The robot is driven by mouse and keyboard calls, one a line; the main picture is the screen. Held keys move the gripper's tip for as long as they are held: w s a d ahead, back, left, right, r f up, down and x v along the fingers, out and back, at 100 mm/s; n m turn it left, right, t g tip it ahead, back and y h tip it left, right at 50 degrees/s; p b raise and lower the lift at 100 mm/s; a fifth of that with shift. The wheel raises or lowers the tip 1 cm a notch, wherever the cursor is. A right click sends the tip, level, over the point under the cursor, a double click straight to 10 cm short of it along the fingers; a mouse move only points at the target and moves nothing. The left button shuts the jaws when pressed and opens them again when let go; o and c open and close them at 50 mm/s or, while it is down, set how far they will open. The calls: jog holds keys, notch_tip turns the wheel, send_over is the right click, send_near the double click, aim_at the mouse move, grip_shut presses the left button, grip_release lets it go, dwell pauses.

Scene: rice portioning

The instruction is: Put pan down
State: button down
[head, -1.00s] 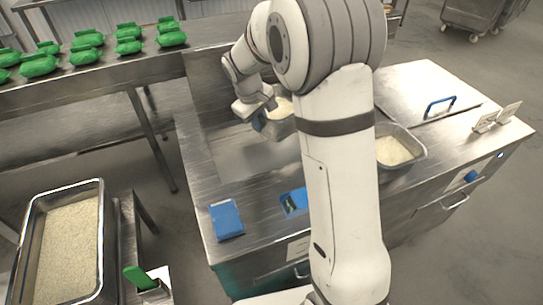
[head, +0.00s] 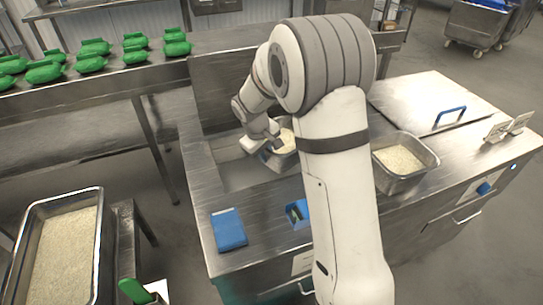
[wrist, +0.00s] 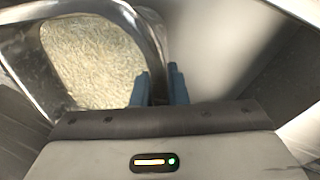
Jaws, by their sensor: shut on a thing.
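A metal pan of rice (head: 285,146) is at the recess in the steel counter, partly hidden behind my arm. It also shows in the wrist view (wrist: 150,28), filling the upper left, with rice inside. My gripper (head: 272,143) is at the pan's near left rim. In the wrist view my gripper's blue fingers (wrist: 159,86) are shut on the pan's rim. I cannot tell whether the pan's bottom touches the surface beneath it.
A second pan of rice (head: 402,160) sits in the counter (head: 215,190) right of my arm. A blue box (head: 229,230) lies on the counter's front left. A large rice tray (head: 97,215) is at lower left. Green bags (head: 94,48) line the back bench. A lid with blue handle (head: 452,112) is at right.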

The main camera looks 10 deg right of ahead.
jog(key=shift+f, duration=3.3)
jog(key=shift+f, duration=0.15)
jog(key=c, duration=1.4)
grip_release()
jog(key=shift+c, duration=0.2)
